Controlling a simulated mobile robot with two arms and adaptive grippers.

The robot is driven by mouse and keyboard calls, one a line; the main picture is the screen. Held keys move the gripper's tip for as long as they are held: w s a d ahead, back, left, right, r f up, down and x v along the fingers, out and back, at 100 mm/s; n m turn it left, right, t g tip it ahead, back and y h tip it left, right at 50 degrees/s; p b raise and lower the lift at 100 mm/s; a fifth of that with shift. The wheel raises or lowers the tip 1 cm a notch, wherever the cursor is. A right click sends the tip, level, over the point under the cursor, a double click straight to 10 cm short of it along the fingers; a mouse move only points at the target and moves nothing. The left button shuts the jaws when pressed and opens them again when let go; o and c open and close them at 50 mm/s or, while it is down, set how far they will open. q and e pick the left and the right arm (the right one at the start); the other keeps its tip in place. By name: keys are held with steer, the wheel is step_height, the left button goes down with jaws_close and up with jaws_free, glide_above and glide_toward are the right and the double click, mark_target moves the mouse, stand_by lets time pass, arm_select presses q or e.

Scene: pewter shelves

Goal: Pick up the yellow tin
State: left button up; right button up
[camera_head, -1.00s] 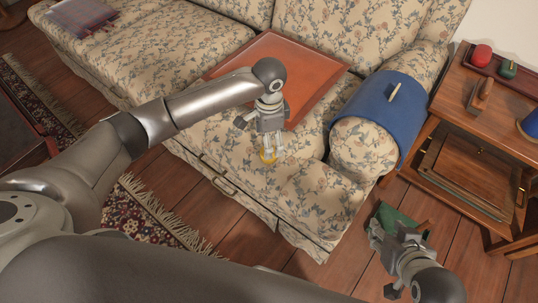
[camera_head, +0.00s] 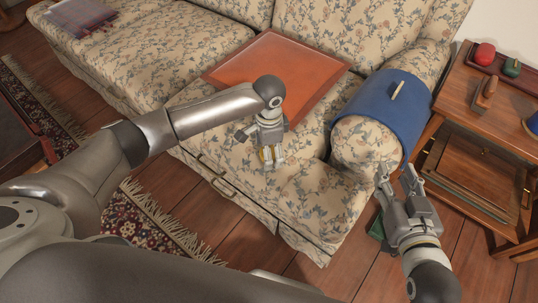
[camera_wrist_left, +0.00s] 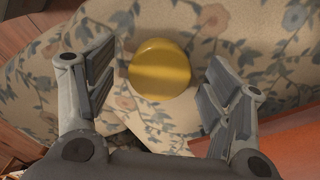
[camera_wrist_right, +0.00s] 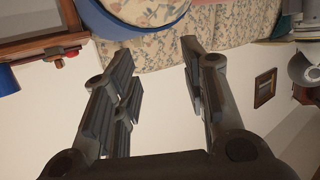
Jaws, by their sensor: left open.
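The yellow tin (camera_wrist_left: 160,70) is round and lies on the floral sofa seat. In the left wrist view it sits between the spread fingers of my left gripper (camera_wrist_left: 155,90), apart from both, nearer their tips. In the head view my left gripper (camera_head: 270,158) points down over the tin (camera_head: 267,154), which is mostly hidden by the fingers. My right gripper (camera_head: 400,180) is open and empty beside the sofa's right arm. It also shows open in the right wrist view (camera_wrist_right: 158,70).
A red-brown board (camera_head: 275,75) lies on the seat behind my left gripper. A blue cloth (camera_head: 385,105) covers the sofa arm (camera_head: 365,147). A wooden side table (camera_head: 500,125) with small objects stands at the right. A green thing (camera_head: 377,228) is on the floor, partly hidden.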

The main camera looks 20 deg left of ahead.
arm_select(q)
steer(key=shift+f, duration=0.3)
steer(key=c, duration=1.1)
steer(key=shift+r, duration=0.1)
